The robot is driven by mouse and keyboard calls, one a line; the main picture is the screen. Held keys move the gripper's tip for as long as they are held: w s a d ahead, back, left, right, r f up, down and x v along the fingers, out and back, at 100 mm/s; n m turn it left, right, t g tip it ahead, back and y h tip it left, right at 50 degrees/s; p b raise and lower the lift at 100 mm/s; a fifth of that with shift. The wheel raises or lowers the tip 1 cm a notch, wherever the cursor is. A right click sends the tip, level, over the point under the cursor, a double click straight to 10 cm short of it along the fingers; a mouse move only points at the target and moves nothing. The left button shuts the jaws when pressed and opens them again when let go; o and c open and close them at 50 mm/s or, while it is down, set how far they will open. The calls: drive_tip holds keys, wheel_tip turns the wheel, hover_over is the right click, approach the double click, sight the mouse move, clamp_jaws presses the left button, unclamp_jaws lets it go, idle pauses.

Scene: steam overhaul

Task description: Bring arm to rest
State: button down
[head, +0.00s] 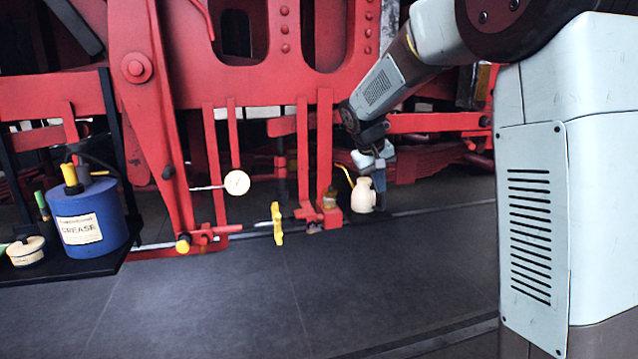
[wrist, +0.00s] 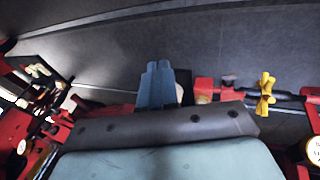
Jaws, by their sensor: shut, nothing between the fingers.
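My arm comes in from the upper right of the head view and hangs down in front of the red frame. My gripper (head: 378,183) points downward beside a cream oil can (head: 362,196) with a yellow spout, overlapping it in the picture. I cannot tell whether the two touch. In the wrist view my gripper's blue-grey fingers (wrist: 157,75) lie together, with nothing between them. A small pale part of the oil can (wrist: 180,93) shows behind the fingers; the remainder is hidden.
A yellow handle (head: 277,223) and a round dial gauge (head: 237,182) stand left of the gripper, by the red frame (head: 270,70). A blue grease tub (head: 88,220) and a small cream tin (head: 26,252) sit on a dark shelf at left. The grey floor (head: 230,310) in front is clear.

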drive_tip(key=s+d+r+m+y, duration=0.1)
drive_tip(key=s+d+r, duration=0.15)
drive_tip(key=s, duration=0.65)
drive_tip(key=s+d+r+t+y, duration=0.1)
drive_tip(key=s+d, duration=0.2)
drive_tip(key=s, duration=0.5)
drive_tip(key=s+d+r+m+y, duration=0.1)
drive_tip(key=s+d+r, duration=0.15)
drive_tip(key=s, duration=0.65)
drive_tip(key=s+f+t, duration=0.1)
drive_tip(key=s+f, duration=0.2)
drive_tip(key=s, duration=0.6)
drive_tip(key=shift+m+y, duration=0.3)
drive_tip(key=shift+m, duration=0.1)
